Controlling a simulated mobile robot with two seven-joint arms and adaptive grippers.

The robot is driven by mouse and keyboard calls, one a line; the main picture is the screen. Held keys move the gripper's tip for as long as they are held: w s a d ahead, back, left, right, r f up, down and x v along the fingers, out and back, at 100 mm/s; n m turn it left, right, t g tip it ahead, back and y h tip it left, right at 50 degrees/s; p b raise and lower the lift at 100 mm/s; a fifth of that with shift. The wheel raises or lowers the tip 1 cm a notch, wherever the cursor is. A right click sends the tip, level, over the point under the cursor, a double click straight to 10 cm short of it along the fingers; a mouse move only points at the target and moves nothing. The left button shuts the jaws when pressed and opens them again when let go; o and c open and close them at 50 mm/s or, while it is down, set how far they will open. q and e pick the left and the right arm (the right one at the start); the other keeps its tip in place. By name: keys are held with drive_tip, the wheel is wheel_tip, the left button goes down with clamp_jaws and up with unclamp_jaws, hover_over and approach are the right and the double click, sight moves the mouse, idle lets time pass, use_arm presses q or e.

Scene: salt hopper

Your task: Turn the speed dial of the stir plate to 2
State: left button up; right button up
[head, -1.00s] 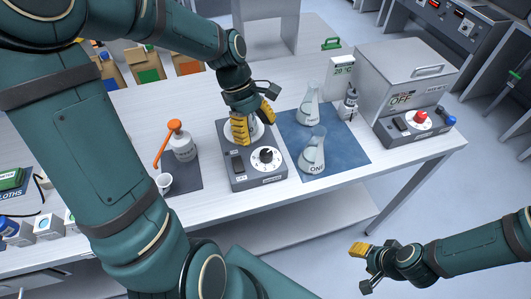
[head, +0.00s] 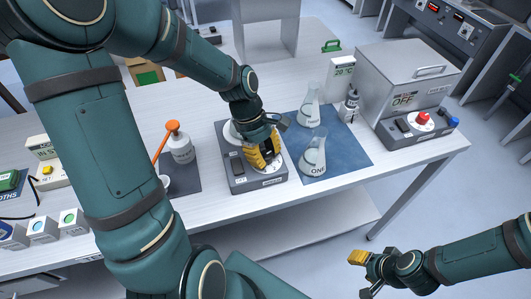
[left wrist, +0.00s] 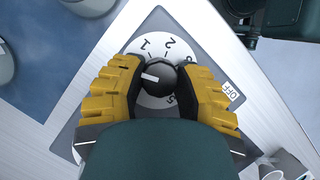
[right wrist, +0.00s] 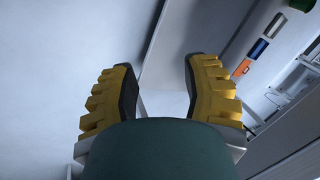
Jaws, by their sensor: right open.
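The stir plate (head: 240,185) is a grey box on the white table. Its speed dial is a black knob (left wrist: 160,80) on a white numbered disc (left wrist: 152,56). My left gripper (head: 262,158) points down over it and hides most of the dial in the head view. In the left wrist view the yellow fingers (left wrist: 160,75) stand on both sides of the knob, appearing to touch it. The knob's white mark points left, away from the visible 1 and 2. My right gripper (head: 362,272) is open and empty, off the table's front; its fingers also show in the right wrist view (right wrist: 161,75).
Two flasks (head: 313,155) (head: 310,105) stand on a blue mat (head: 345,150) right of the plate. A bath with a red dial (head: 422,118) is at right.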

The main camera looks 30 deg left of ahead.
use_arm(q)
clamp_jaws()
use_arm(e)
drive_tip(key=shift+r, duration=0.2)
